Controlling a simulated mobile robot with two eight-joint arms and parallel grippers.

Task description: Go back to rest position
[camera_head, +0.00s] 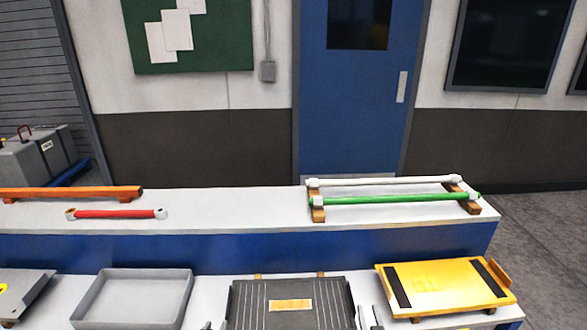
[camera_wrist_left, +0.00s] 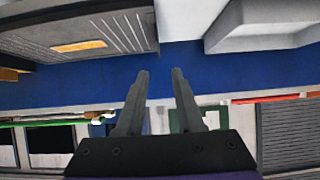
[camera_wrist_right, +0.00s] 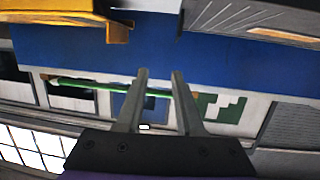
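My left gripper (camera_wrist_left: 159,78) is open and empty, its two fingers apart with the blue bench side behind them. My right gripper (camera_wrist_right: 160,76) is also open and empty, with the green bar (camera_wrist_right: 100,87) behind its fingers in the distance. In the head view, the fingertips of my right gripper (camera_head: 369,312) show at the bottom edge, between the dark ribbed casting (camera_head: 290,317) and the yellow plate (camera_head: 445,285). At most a sliver of my left gripper shows at the bottom edge there, left of the dark casting.
The near bench also holds a grey tray (camera_head: 133,320) and a grey casting (camera_head: 22,292). The rear bench (camera_head: 240,208) carries a red rod (camera_head: 115,213), an orange bar (camera_head: 70,193), and white and green bars (camera_head: 400,198) on wooden supports. A blue door (camera_head: 352,110) stands behind.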

